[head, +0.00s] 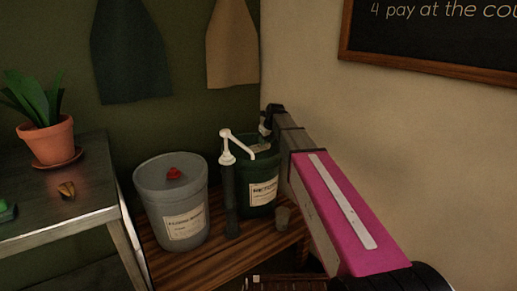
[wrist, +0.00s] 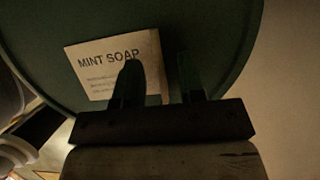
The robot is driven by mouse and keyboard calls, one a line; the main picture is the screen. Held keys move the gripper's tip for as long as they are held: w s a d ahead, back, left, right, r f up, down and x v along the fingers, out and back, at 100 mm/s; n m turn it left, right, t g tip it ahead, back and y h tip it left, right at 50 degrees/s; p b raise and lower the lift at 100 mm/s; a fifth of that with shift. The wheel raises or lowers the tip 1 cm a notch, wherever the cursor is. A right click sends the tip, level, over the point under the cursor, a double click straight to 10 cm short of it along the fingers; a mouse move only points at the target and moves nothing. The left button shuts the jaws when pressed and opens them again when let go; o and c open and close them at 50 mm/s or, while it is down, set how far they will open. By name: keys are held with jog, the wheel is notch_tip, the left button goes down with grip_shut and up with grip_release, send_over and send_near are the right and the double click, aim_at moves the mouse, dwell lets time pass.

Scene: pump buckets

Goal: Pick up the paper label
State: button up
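The paper label (wrist: 85,62) is cream, reads "MINT SOAP" with smaller lines below, and lies against a dark green round surface (wrist: 215,25) in the wrist view. My gripper (wrist: 159,72) is in front of it with its two dark fingers apart. The left finger covers part of the label, and the right finger is beyond its right edge. I cannot tell whether a finger touches it. In the head view my gripper (head: 268,121) is over the green bucket (head: 288,160), whose front bears another pale label (head: 263,193).
A white pump (head: 227,155) on a dark tube stands between the grey bucket (head: 150,205) and the green one. A small cup (head: 282,218) stands in front on the wooden bench (head: 195,262). A metal table (head: 85,200) with a potted plant (head: 48,140) is at left.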

grip_shut()
jog(key=shift+r, duration=0.5)
notch_tip(320, 180, up, 3)
jog(key=shift+r, duration=0.1)
jog(key=s+a+r, duration=0.2)
jog(key=a+r, duration=0.5)
jog(key=a, duration=0.4)
jog(key=shift+a+r, duration=0.15)
jog(key=shift+r, duration=1.35)
jog(key=shift+a+r, duration=0.1)
jog(key=shift+r, duration=1.35)
